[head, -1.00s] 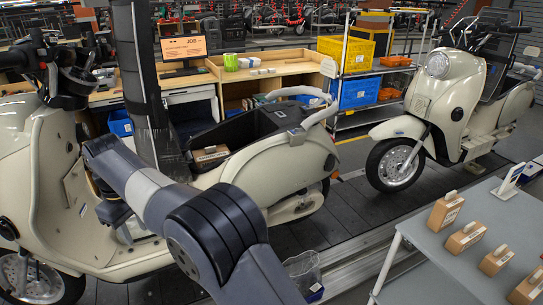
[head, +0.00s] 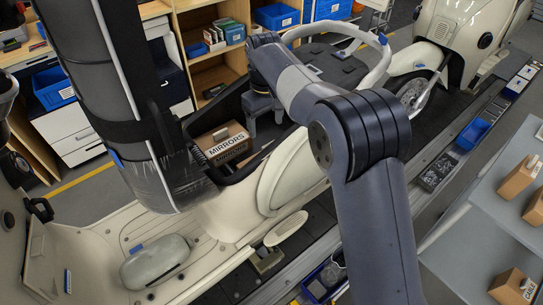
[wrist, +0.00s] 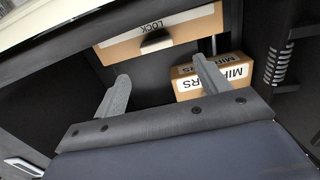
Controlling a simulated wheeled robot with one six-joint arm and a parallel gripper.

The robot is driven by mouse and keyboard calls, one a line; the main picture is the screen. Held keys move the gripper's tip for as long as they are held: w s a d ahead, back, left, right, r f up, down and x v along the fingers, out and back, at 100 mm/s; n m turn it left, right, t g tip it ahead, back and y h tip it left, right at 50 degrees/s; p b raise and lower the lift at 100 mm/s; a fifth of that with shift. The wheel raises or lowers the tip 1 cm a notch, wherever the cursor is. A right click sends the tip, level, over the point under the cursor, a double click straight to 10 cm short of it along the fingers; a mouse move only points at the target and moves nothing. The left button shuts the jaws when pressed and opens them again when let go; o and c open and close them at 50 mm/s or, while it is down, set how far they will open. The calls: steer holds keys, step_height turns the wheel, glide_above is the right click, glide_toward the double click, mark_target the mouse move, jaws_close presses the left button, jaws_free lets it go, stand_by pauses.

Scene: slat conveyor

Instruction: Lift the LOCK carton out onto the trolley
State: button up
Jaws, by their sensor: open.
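The LOCK carton (wrist: 160,33) is a brown box with a white label and a dark tab, at the top of the wrist view, inside the dark open bay of the cream scooter. I cannot make it out in the head view. My gripper (wrist: 163,82) is open and empty, its two grey fingers apart and pointing toward the carton. In the head view my gripper (head: 263,120) is at the bay, right of the MIRRORS carton (head: 222,147). That carton also shows beside the right finger in the wrist view (wrist: 213,80). The grey trolley (head: 462,255) stands at the lower right.
Several brown cartons (head: 517,178) stand on the trolley. The scooter's pale grab rail (head: 375,70) curves beyond my arm. A dark post (head: 130,90) with wrapping stands left of the bay. The bay walls are close around the cartons. The trolley's near left part is bare.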

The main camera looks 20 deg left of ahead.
steer(key=shift+d+f, duration=0.15)
steer(key=shift+f, duration=0.75)
steer(key=shift+d+f+p, duration=0.15)
steer(key=shift+f+p, duration=0.45)
steer(key=shift+f, duration=0.75)
steer(key=shift+d+f+p, duration=0.1)
steer(key=shift+f+p, duration=0.45)
steer(key=shift+f, duration=0.8)
steer(key=shift+s, duration=0.1)
steer(key=shift+c, duration=0.3)
steer(key=c, duration=1.3)
steer(key=shift+r, duration=0.2)
